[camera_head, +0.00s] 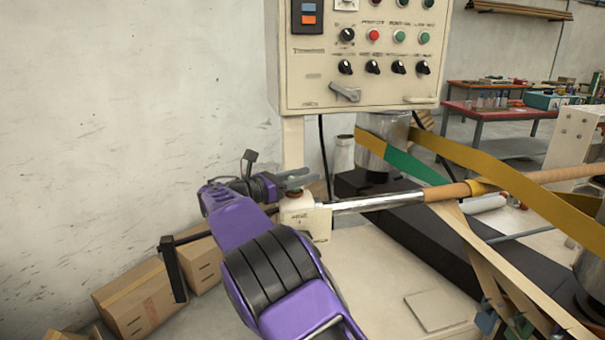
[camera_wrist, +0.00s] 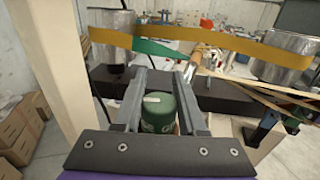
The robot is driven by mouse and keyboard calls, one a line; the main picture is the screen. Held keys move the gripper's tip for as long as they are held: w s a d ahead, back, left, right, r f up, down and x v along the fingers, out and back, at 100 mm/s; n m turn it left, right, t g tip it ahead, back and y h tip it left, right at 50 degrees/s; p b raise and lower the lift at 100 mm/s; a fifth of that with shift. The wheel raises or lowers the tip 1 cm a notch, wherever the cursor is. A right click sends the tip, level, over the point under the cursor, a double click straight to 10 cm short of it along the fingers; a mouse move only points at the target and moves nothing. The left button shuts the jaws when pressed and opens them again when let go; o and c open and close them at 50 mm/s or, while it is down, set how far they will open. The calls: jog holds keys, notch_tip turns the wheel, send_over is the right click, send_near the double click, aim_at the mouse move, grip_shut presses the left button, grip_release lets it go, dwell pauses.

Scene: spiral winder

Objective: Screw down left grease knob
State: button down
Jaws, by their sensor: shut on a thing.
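The left grease knob (camera_wrist: 158,112) is a dark green, round-topped cylinder with a pale bar-shaped mark on its top, standing between my fingers in the wrist view. My gripper (camera_wrist: 161,84) is shut on it, with one grey finger along each side. In the head view, my gripper (camera_head: 298,178) is at the top of a cream bearing block (camera_head: 318,221) at the left end of the shaft. The knob cannot be clearly made out there, as my fingers cover its place.
A silver shaft (camera_head: 372,202) runs right from the block. A control panel (camera_head: 358,75) on a post (camera_head: 293,145) stands close behind my gripper. Yellow and green belts (camera_head: 500,180) cross at the right. Cardboard boxes (camera_head: 137,299) lie at the lower left.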

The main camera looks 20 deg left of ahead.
jog(key=shift+s+d+m+g+h, duration=0.15)
jog(key=shift+m+g+h, duration=0.55)
jog(key=shift+h, duration=0.2)
jog(key=shift+c, duration=2.4)
grip_release()
